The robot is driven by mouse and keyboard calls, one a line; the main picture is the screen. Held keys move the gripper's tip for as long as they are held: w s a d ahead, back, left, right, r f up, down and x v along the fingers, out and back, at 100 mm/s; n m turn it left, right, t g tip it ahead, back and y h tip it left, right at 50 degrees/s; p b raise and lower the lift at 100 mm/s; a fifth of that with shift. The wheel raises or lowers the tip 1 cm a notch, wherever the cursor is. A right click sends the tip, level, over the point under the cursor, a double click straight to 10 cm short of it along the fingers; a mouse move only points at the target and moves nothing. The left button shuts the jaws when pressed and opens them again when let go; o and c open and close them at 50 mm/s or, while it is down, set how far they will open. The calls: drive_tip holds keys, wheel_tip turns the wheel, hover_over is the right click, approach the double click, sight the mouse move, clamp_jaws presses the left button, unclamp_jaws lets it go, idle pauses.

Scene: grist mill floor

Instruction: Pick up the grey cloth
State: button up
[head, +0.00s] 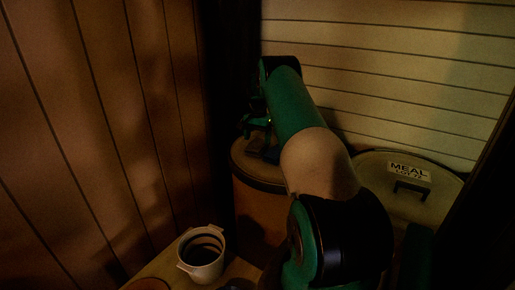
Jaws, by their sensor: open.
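My gripper (257,140) hangs at the end of my green and tan arm, over the top of a brown round bin (262,205) in the head view. Its jaws are apart and I see nothing held between them. A small dark blue-grey patch shows just below the gripper on the bin top; it is too dark to tell whether this is cloth or part of my gripper. I cannot make out the grey cloth for certain anywhere else. My arm hides part of the bin's right side.
A pale two-handled pot (186,268) stands on a wooden surface (157,266) at the bottom left. A large lid (440,188) labelled MEAL, with a dark handle, lies right of my arm. Plank walls (90,130) close in the left and back. The light is dim.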

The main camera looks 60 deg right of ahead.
sight(257, 144)
wheel_tip(257, 144, down, 4)
drive_tip(key=shift+r, duration=0.15)
drive_tip(key=c, duration=0.6)
drive_tip(key=shift+r, duration=0.1)
wheel_tip(257, 144, up, 20)
drive_tip(key=shift+f+p, duration=0.1)
drive_tip(key=shift+p, duration=0.3)
